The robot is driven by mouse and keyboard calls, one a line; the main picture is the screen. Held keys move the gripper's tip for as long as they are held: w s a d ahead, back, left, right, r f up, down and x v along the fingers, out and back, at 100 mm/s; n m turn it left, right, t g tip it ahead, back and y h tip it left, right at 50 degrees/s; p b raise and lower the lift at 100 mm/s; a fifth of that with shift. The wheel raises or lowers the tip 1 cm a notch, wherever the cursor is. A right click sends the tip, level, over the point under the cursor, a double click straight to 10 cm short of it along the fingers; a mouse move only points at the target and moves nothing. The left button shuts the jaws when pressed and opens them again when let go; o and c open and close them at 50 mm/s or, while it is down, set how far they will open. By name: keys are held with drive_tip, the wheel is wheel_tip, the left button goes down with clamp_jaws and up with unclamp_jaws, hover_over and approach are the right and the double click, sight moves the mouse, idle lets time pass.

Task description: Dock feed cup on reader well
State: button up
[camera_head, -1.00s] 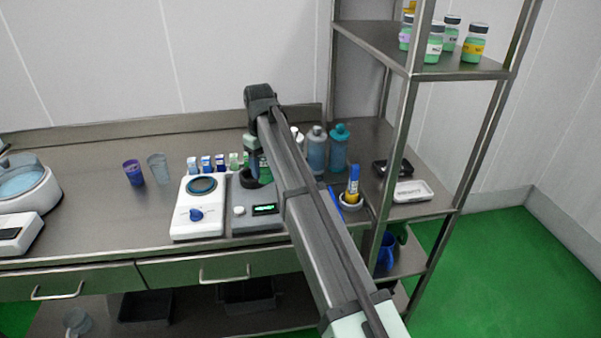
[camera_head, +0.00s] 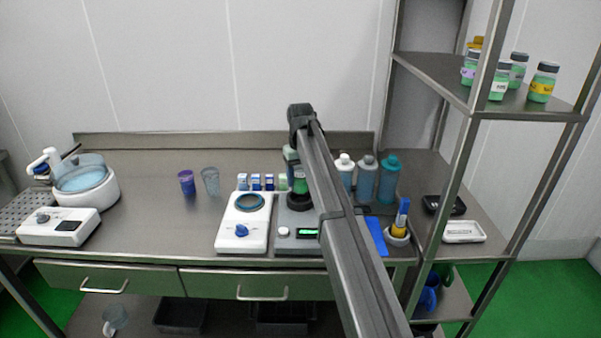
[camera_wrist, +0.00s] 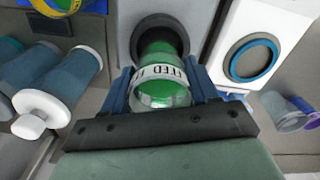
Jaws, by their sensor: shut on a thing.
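The feed cup (camera_wrist: 160,92) is a clear cup with green contents and a white band lettered "FEED". My gripper (camera_wrist: 162,85) is shut on it, with a blue finger on each side. In the wrist view the cup's far end overlaps the dark round reader well (camera_wrist: 143,31); I cannot tell whether it is fully seated. In the head view the green cup (camera_head: 300,184) shows just above the black ring of the well (camera_head: 299,204), on a grey reader with a lit green display. My arm hides part of the reader and the gripper.
A white device with a blue-ringed plate (camera_head: 243,232) stands directly left of the reader. Bottles (camera_head: 366,178) and a shelf post (camera_head: 455,200) are to the right. Purple and clear cups (camera_head: 187,184) stand farther left, with free counter around them.

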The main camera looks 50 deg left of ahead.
sight(300, 188)
drive_tip(key=shift+f, duration=1.8)
drive_tip(key=shift+f, duration=0.6)
drive_tip(key=o, duration=0.9)
wheel_tip(300, 188, up, 11)
idle(1.1)
idle(0.5)
